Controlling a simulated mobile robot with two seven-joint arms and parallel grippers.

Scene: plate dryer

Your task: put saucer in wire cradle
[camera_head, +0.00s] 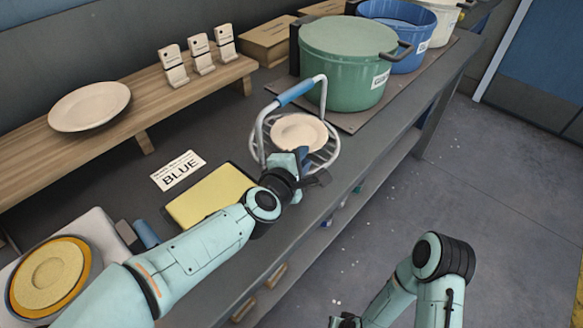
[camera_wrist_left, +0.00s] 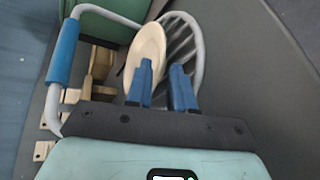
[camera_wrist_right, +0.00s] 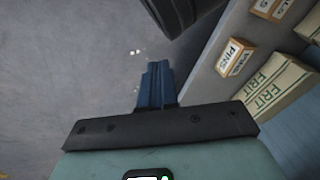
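The cream saucer (camera_head: 298,131) sits within the wire cradle (camera_head: 263,121), a grey wire basket with a blue-gripped handle (camera_head: 296,92). My left gripper (camera_head: 303,155) is at the near side of the saucer, over the cradle. In the left wrist view, the blue fingers (camera_wrist_left: 163,80) stand apart with a clear gap between them. The saucer (camera_wrist_left: 149,48) shows beyond and beside the left finger, which covers part of its rim; I cannot tell whether they touch. My right gripper (camera_wrist_right: 155,82) is shut and empty, over the floor beside the bench.
A green pot (camera_head: 345,68) stands close behind the cradle, with a blue pot (camera_head: 400,35) further back. A larger plate (camera_head: 90,106) lies on the wooden shelf. A yellow pad (camera_head: 205,196) and a BLUE card (camera_head: 179,171) lie left of the cradle.

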